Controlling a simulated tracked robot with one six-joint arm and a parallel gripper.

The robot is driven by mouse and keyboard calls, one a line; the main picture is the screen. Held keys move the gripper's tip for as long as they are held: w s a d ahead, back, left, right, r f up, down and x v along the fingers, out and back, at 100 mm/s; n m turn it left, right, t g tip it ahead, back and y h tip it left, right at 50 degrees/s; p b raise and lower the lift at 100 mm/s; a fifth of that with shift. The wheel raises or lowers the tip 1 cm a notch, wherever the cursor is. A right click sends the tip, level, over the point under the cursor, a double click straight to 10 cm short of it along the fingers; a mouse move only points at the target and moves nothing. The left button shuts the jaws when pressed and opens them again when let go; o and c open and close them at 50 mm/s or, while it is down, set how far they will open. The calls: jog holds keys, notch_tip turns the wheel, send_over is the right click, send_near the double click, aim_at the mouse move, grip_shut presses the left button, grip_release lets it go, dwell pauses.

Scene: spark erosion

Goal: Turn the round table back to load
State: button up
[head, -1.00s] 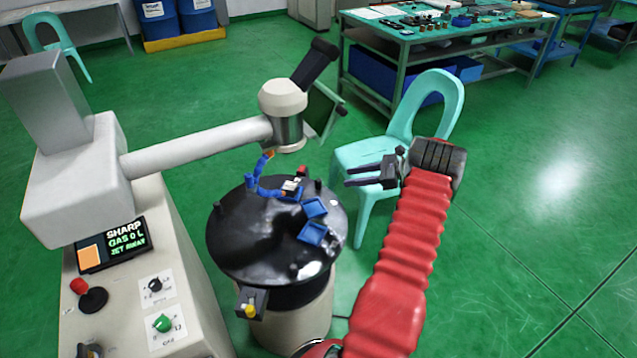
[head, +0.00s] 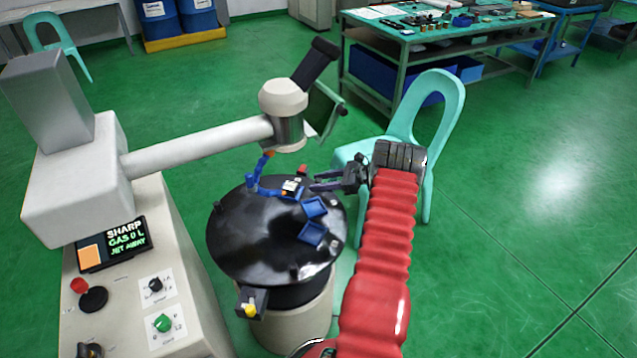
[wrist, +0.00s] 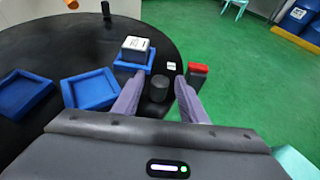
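The round table (head: 250,240) is a glossy black disc on a pale drum, below the machine's white arm. A short black peg (wrist: 158,88) stands near its rim. My gripper (head: 312,182) is over the table's right rim. In the wrist view its two purple-grey fingers are open, one on each side of the peg, with a gap on both sides. Two empty blue trays (head: 314,207) (head: 312,234) sit on the table. A third blue tray (wrist: 123,64) holds a white-topped block (wrist: 134,47). The peg is hard to make out in the head view.
A red-topped dark block (wrist: 197,74) is close to the right finger, by the rim. A blue hose (head: 252,180) with an orange tip hangs over the table. A turquoise chair (head: 432,110) stands behind my arm. The control cabinet (head: 150,290) is at left.

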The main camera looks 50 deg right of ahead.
jog(key=shift+w+a+f, duration=0.1)
jog(key=shift+w+a, duration=0.1)
jog(key=shift+w, duration=0.15)
jog(key=shift+c, duration=0.3)
grip_shut()
jog(key=shift+s, duration=0.1)
